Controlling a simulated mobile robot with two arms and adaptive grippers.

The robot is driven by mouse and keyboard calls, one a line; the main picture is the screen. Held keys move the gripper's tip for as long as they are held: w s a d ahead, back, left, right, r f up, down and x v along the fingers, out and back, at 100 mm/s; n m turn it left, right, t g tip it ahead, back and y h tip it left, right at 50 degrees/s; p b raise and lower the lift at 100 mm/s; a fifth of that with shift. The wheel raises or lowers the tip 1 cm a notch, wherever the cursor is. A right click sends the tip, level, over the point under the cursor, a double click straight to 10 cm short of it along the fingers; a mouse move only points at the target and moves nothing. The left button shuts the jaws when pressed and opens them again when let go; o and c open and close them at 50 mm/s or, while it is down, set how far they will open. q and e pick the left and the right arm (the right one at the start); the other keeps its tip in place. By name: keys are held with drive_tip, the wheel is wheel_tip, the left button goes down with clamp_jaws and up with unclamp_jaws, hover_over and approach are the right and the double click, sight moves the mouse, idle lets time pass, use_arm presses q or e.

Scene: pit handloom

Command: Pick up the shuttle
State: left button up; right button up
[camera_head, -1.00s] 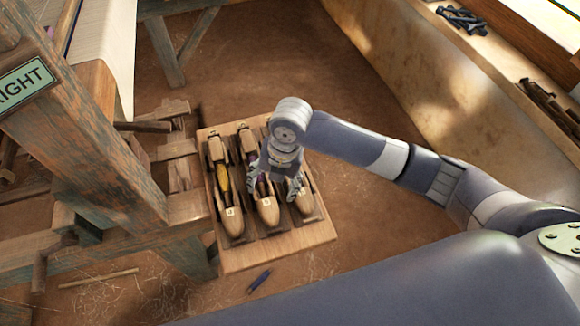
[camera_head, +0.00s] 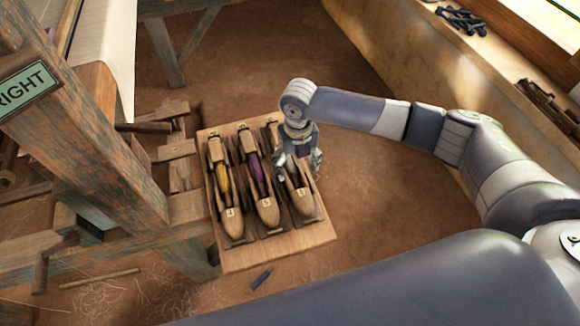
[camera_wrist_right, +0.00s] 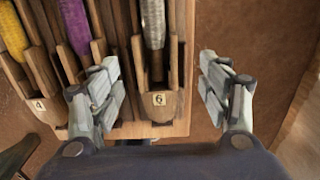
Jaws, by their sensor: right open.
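Three boat-shaped wooden shuttles lie side by side in a wooden rack (camera_head: 282,256). The left shuttle (camera_head: 232,222) has yellow yarn, the middle shuttle (camera_head: 267,210) purple yarn. The right shuttle (camera_head: 304,203) has a pale grey bobbin, and its tip bears a label 6 in the right wrist view (camera_wrist_right: 158,103). My right gripper (camera_head: 298,160) is open above the right shuttle and hides part of it. In the wrist view its fingers (camera_wrist_right: 158,72) are spread on either side of that shuttle, with nothing held. My left gripper is not in view.
The loom's wooden post (camera_head: 95,140) with a RIGHT sign (camera_head: 28,88) stands left of the rack. A small blue object (camera_head: 261,280) lies on the earthen floor in front. Dark tools (camera_head: 461,19) lie on the ledge at upper right. The floor right of the rack is clear.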

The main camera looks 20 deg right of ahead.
sight(295, 178)
drive_tip(key=shift+s+a+f+p, duration=0.1)
drive_tip(key=shift+f+p, duration=0.1)
drive_tip(key=shift+f, duration=1)
drive_tip(key=shift+s+a+f+p, duration=0.1)
drive_tip(key=shift+f+p, duration=0.1)
drive_tip(key=shift+f, duration=0.95)
drive_tip(key=shift+r, duration=0.1)
drive_tip(key=c, duration=1.3)
